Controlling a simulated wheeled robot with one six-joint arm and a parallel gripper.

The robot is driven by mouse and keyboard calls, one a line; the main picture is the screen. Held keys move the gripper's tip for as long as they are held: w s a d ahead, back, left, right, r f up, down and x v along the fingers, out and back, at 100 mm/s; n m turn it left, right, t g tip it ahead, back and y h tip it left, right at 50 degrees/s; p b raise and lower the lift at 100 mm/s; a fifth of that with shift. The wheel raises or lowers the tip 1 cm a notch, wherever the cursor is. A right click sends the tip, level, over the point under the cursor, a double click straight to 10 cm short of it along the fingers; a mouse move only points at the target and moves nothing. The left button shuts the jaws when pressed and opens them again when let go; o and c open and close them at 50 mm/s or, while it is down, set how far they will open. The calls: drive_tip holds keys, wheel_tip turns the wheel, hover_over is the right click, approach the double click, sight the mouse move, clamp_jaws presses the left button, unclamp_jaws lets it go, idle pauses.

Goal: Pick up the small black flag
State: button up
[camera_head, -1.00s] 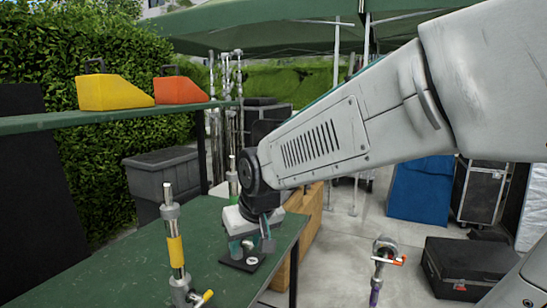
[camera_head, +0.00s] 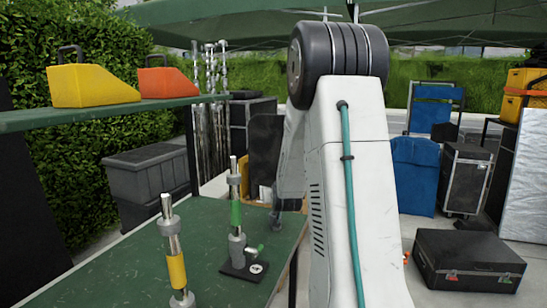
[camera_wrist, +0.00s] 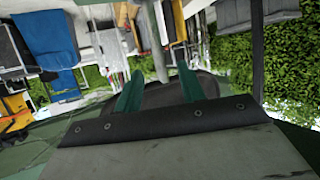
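I cannot pick out the small black flag for certain. A dark upright panel (camera_head: 265,148) stands behind the table's far right corner, left of my arm, and could be it. My arm covers part of that area. My gripper (camera_wrist: 160,69) shows two teal fingers set apart in the wrist view, with nothing clearly held between them. In the camera_head view my gripper is mostly hidden behind my arm.
The green table (camera_head: 215,213) bears a yellow-banded stand (camera_head: 175,255) and a green-banded stand (camera_head: 236,215) on a black base. Yellow (camera_head: 90,87) and orange (camera_head: 165,84) wedges sit on a shelf. A black case (camera_head: 467,262) lies on the floor at right.

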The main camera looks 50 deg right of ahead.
drive_tip(key=x, duration=0.5)
drive_tip(key=shift+f, duration=0.25)
drive_tip(key=shift+c, duration=0.3)
clamp_jaws()
